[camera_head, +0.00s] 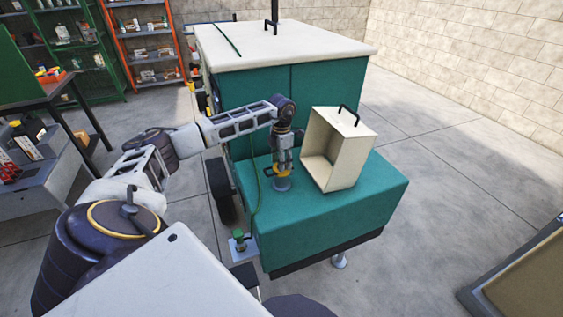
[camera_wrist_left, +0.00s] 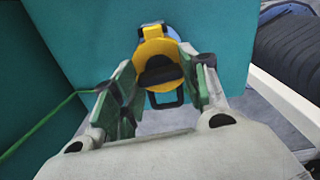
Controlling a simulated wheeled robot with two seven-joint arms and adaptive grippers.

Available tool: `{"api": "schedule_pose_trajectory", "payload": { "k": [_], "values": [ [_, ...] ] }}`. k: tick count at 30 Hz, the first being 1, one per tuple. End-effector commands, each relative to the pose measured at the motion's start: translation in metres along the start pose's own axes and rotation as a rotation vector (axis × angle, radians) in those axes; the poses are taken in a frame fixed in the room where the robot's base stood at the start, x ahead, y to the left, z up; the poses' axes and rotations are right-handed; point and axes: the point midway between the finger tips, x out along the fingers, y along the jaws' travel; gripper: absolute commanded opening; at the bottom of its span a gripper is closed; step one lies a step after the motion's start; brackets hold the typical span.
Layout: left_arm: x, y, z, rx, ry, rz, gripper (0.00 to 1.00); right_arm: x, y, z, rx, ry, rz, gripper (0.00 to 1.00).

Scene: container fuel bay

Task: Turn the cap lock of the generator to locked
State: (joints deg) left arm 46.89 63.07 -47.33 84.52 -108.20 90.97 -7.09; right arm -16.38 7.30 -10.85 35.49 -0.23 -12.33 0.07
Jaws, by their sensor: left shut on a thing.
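The generator (camera_head: 325,75) has teal sides and a cream top. Its lower teal part (camera_head: 370,200) bears a yellow round cap (camera_head: 282,185), partly hidden under my left gripper (camera_head: 281,168). In the left wrist view the yellow cap (camera_wrist_left: 150,47) sits ahead, with a black cap lock (camera_wrist_left: 160,70) in its middle and a dark loop below it. My left gripper (camera_wrist_left: 160,88) has its green-padded fingers on both sides of the cap lock and is shut on it. Whether the lock stands at locked cannot be told. My right gripper is not in view.
An open cream box-shaped cover (camera_head: 345,150) with a black handle stands right beside the gripper. A green cord (camera_head: 255,180) hangs down the generator's side. Shelves (camera_head: 150,45) stand at the back left and a bench (camera_head: 35,160) at the left.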

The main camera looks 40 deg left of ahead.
Motion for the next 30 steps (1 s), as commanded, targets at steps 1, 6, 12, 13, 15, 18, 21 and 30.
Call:
{"api": "schedule_pose_trajectory", "payload": {
  "k": [1,6,12,13,15,18,21,30],
  "values": [
    [-0.001,0.001,0.000,0.023,-0.001,0.001,0.21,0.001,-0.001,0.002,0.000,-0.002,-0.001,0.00],
    [-0.001,0.001,0.000,0.086,-0.001,0.002,0.21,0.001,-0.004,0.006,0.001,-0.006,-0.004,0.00],
    [-0.001,0.001,0.000,0.117,-0.001,0.002,0.21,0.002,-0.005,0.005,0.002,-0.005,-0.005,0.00],
    [-0.001,0.001,0.000,0.119,-0.001,0.002,0.21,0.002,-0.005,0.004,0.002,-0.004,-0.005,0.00],
    [-0.001,0.001,0.000,0.121,-0.001,0.002,0.21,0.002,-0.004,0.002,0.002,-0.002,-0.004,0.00],
    [-0.001,0.001,0.000,0.122,-0.001,0.001,0.21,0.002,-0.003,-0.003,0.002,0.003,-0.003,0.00],
    [-0.001,0.001,0.000,0.122,-0.001,0.002,0.21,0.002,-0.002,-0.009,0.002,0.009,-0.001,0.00],
    [-0.001,0.000,0.000,0.121,-0.001,0.001,0.66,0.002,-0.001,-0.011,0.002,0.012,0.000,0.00]
  ]
}}
